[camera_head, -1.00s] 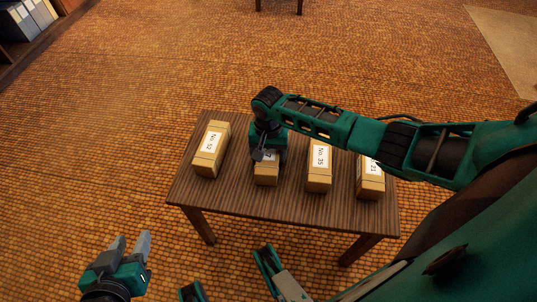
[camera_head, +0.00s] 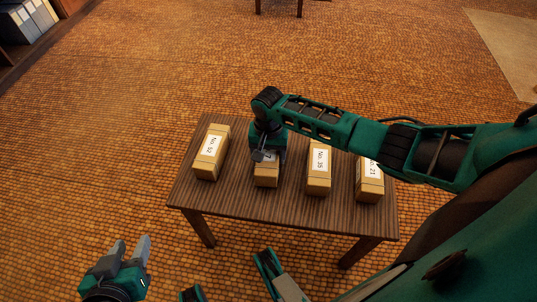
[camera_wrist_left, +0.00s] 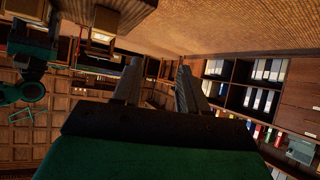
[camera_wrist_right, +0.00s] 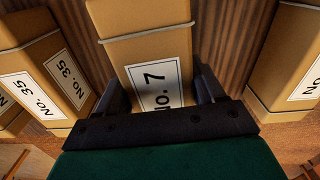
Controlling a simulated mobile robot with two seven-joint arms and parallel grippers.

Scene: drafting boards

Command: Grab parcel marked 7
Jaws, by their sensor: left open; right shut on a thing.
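The parcel marked No. 7 (camera_wrist_right: 152,55) is a tan box with a white label, standing on the striped wooden table. In the head view the parcel (camera_head: 266,180) is partly hidden under my right gripper (camera_head: 266,157). In the right wrist view my right gripper (camera_wrist_right: 165,98) has a finger on each side of the parcel and is shut on it. My left gripper (camera_head: 131,250) is open and empty, low at the left, away from the table. Its two fingers also show apart in the left wrist view (camera_wrist_left: 158,82).
On the table (camera_head: 290,202), parcel No. 92 (camera_head: 211,152) stands left of No. 7. Parcels No. 35 (camera_head: 319,170) and No. 21 (camera_head: 369,180) stand to the right. The tiled floor around is open. Shelves with binders (camera_head: 28,18) are at the far left.

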